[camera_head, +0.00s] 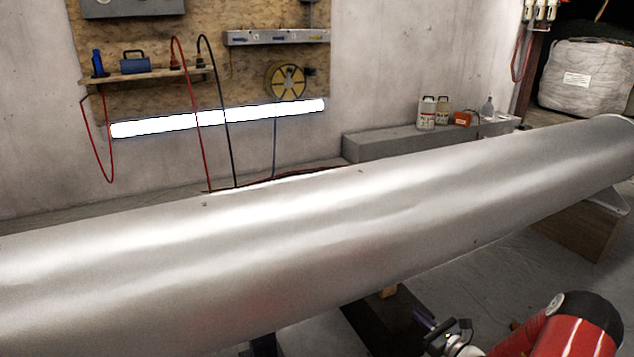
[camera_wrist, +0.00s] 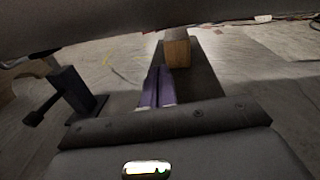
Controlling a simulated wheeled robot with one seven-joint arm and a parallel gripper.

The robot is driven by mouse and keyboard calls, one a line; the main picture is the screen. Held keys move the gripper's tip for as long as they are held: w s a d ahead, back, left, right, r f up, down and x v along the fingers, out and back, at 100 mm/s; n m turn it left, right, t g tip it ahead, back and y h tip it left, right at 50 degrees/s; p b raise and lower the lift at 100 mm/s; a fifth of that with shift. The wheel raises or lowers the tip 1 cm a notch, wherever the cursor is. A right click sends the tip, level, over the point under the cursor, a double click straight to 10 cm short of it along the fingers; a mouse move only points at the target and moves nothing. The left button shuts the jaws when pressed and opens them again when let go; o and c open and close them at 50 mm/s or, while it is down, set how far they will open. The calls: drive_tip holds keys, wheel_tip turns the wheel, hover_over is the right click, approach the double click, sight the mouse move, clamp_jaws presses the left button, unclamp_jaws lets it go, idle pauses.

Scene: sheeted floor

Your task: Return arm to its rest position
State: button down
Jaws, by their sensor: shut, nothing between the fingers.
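My gripper (camera_head: 424,318) shows at the lower right of the head view, below the near edge of a large silver cylinder. Its purple fingers also show in the wrist view (camera_wrist: 155,88), side by side, shut with nothing between them. My red arm reaches in from the bottom right corner of the head view. The gripper is low, near the cylinder's supports. The rest position itself is not marked in either view.
The long silver cylinder (camera_head: 300,240) crosses the whole head view. In the wrist view a wooden block (camera_wrist: 177,48) on a dark beam (camera_wrist: 204,80) lies ahead of the fingers. A dark stand (camera_wrist: 73,90) is at left. Bare floor (camera_head: 515,268) shows at right.

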drive_tip(key=s+a+r+n+g+y, duration=0.1)
drive_tip(key=s+a+r+n+g, duration=0.55)
drive_tip(key=a+r+n, duration=0.35)
drive_tip(key=s+a+r+n+g+y, duration=0.1)
drive_tip(key=s+a+r+n+g, duration=0.55)
drive_tip(key=a+r+n, duration=0.35)
drive_tip(key=s+r+n+t+h, duration=0.1)
drive_tip(key=s+r+n+h, duration=0.4)
drive_tip(key=s, duration=0.4)
drive_tip(key=s+r+n+t+h, duration=0.2)
drive_tip(key=s+r+n+h, duration=0.3)
drive_tip(key=s, duration=0.4)
wheel_tip(320, 180, up, 10)
drive_tip(key=p, duration=0.9)
drive_tip(key=shift+d+p, duration=0.3)
drive_tip(key=shift+p, duration=0.05)
